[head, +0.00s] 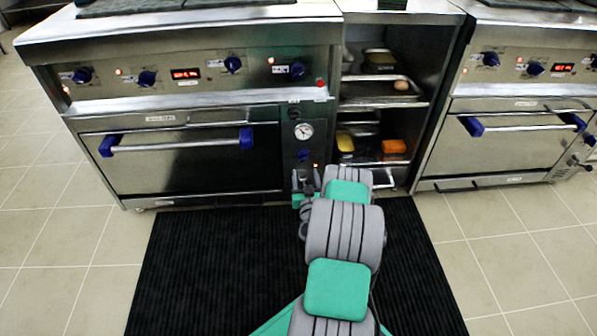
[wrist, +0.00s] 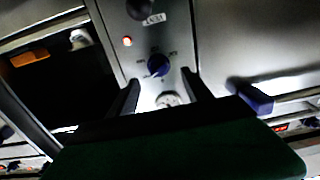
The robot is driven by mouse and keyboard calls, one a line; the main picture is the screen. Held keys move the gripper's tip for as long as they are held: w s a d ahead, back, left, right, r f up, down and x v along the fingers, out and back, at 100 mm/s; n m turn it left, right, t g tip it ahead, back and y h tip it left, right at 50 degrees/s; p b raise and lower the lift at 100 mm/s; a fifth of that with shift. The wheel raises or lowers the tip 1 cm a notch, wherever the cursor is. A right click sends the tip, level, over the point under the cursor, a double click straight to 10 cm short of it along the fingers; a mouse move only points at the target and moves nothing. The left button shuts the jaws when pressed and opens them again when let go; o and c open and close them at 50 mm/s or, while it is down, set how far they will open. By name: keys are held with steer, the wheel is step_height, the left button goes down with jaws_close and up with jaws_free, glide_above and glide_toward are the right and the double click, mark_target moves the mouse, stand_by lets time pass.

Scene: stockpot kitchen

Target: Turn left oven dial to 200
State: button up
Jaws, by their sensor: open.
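The left oven dial is a blue knob (head: 303,155) on the narrow steel panel right of the left oven door, below a round gauge (head: 303,131). In the wrist view, which is upside down, the blue knob (wrist: 158,65) shows with small marks around it; they are too small to read. My gripper (head: 305,183) is low in front of this panel. In the wrist view my gripper (wrist: 160,77) is open and empty, its two fingers pointing at the panel with the knob just beyond and between the tips. I cannot tell whether they touch it.
The left oven door handle (head: 178,142) with blue ends is left of the panel. An open shelf unit (head: 420,105) with trays, yellow and orange items stands to the right, then a second oven (head: 520,150). A black mat (head: 215,265) covers the floor in front.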

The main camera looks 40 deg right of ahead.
mark_target(304, 159)
steer(key=x, duration=0.7)
steer(key=shift+w+d+r, duration=0.1)
steer(key=shift+w+d, duration=0.1)
steer(key=shift+d, duration=0.15)
jaws_close()
stand_by(0.3)
